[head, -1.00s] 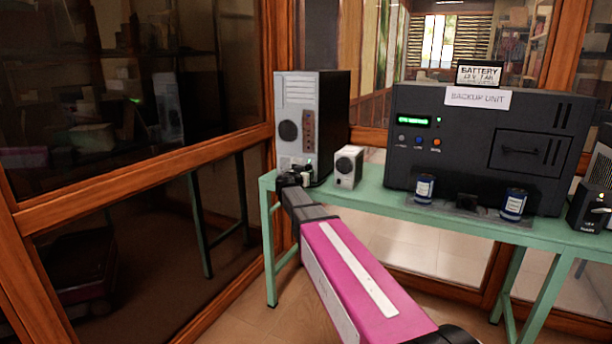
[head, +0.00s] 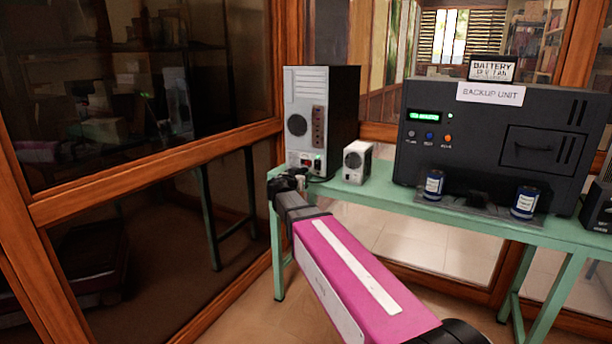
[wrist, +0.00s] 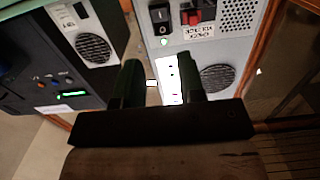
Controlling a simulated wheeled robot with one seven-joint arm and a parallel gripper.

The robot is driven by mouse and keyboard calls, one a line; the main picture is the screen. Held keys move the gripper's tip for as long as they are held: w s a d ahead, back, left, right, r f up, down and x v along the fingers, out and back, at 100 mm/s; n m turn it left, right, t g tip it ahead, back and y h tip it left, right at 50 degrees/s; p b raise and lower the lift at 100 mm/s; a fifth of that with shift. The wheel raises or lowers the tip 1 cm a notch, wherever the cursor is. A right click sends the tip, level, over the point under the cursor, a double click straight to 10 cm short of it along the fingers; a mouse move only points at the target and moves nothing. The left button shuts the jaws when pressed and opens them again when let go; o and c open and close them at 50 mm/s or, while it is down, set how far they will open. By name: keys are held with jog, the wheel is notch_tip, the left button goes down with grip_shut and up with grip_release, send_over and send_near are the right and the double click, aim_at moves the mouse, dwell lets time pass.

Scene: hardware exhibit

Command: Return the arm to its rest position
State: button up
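My arm, with a magenta link, reaches forward to the left end of the green table (head: 440,217). My gripper (head: 287,183) is at that table end, in front of the grey and black computer tower (head: 305,118). In the wrist view, its two dark fingers (wrist: 160,80) stand apart with a gap between them, and I see nothing held. Beyond the fingers are the tower's back panel (wrist: 218,50), with a black switch, red parts and a lit green light, and a white socket strip (wrist: 172,72). The fingertips are hard to make out in the head view.
A small white speaker-like box (head: 357,161) stands right of the tower. The black backup unit (head: 480,150) carries a battery sign (head: 492,68), with two blue cans (head: 434,185) (head: 525,202) in front. A wood-framed glass wall (head: 150,165) is close on the left.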

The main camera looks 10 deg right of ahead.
dwell(0.3)
jog(key=s+d+f+n+g+y, duration=0.1)
jog(key=s+d+f+g, duration=0.4)
jog(key=f, duration=0.4)
jog(key=s+d+f+n+g+y, duration=0.1)
jog(key=s+d+f+g+y, duration=0.2)
jog(key=s+f, duration=0.55)
jog(key=s+a+f+n+g+y, duration=0.1)
jog(key=s+f+n+g+y, duration=0.4)
jog(key=s+f, duration=0.6)
jog(key=s+g+y, duration=0.1)
jog(key=s, duration=0.3)
jog(key=shift+a+f, duration=0.35)
jog(key=shift+a, duration=0.05)
jog(key=shift+s+d, duration=0.1)
